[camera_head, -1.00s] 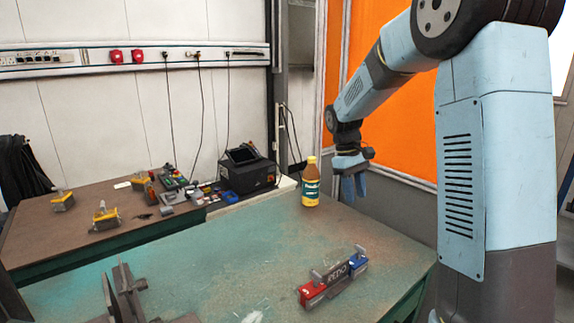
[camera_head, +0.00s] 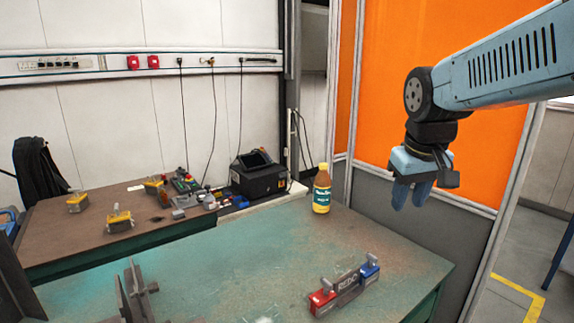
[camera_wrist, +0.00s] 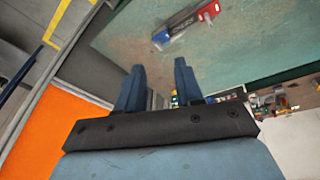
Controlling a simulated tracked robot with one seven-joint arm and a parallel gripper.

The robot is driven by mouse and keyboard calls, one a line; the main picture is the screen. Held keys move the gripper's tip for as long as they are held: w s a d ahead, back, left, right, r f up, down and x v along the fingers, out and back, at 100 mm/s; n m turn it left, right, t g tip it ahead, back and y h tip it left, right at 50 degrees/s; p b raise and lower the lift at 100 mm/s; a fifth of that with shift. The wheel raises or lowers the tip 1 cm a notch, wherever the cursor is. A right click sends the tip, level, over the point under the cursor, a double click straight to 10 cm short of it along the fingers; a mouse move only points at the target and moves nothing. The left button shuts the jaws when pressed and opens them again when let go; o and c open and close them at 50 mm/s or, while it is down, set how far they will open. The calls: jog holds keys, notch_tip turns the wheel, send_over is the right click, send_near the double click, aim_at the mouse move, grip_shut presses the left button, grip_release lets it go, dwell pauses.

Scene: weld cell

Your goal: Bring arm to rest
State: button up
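My gripper (camera_head: 411,196) hangs in the air to the right of the green table (camera_head: 230,258), pointing down, clear of the table's right edge. In the wrist view its two blue fingers (camera_wrist: 158,85) stand apart with nothing held between them. My blue arm reaches in from the right edge of the head view.
A bottle with a yellow cap (camera_head: 321,190) stands at the table's back corner. A red and blue clamp tool (camera_head: 345,288) lies near the front right; it also shows blurred in the wrist view (camera_wrist: 184,24). An orange panel (camera_head: 430,80) stands behind my gripper. A brown bench (camera_head: 60,235) is at left.

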jog(key=s+m+t, duration=0.1)
jog(key=s+t, duration=0.1)
jog(key=s, duration=0.6)
jog(key=shift+f+m+y, duration=0.3)
jog(key=shift+m, duration=0.1)
